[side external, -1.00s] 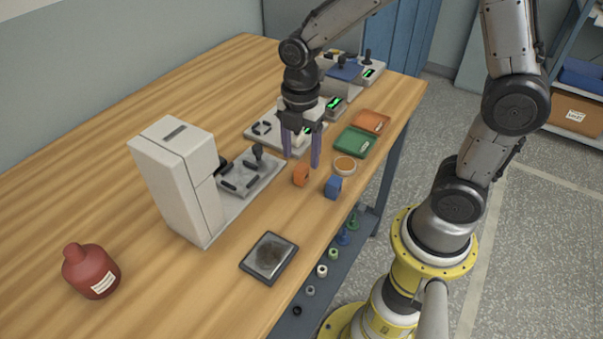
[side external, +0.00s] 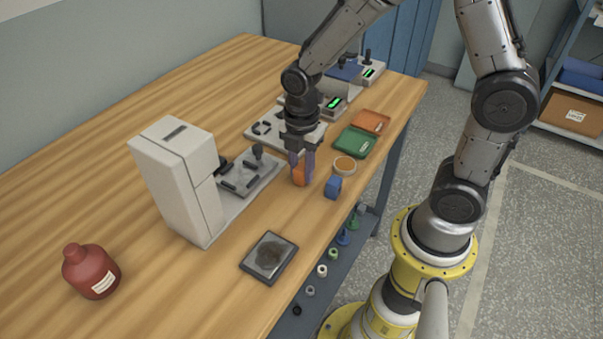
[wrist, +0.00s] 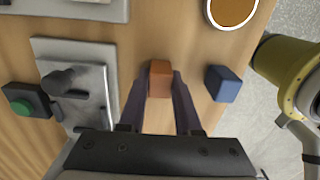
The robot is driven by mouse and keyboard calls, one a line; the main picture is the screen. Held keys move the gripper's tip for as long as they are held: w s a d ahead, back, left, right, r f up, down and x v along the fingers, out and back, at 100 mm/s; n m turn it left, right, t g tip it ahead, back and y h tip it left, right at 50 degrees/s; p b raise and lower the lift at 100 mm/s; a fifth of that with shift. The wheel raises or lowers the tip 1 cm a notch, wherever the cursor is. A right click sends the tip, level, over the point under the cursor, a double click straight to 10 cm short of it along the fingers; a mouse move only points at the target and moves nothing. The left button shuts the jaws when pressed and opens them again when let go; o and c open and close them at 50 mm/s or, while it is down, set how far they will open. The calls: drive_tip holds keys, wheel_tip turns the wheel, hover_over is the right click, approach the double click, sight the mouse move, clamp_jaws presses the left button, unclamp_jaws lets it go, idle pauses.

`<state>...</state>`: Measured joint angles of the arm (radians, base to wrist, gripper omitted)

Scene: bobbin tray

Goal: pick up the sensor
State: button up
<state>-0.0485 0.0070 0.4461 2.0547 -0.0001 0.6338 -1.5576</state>
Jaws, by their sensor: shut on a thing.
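The sensor appears to be the small orange block (side external: 299,177), standing on the wooden table near its front edge. It also shows in the wrist view (wrist: 159,77), between the tips of the two purple-grey fingers. My gripper (side external: 302,169) points down and is shut on this orange block, with one finger on each side. In the wrist view my gripper (wrist: 157,90) has its fingers against the block's sides. The block seems to rest on the table still; its underside is hidden.
A blue block (side external: 333,187) stands just right of the orange one. A round orange-topped dish (side external: 345,166) and a green tray (side external: 356,142) lie behind it. A grey fixture (side external: 250,172) and white tower (side external: 178,182) stand left. A dark framed pad (side external: 269,257) lies in front.

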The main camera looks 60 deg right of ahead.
clamp_jaws()
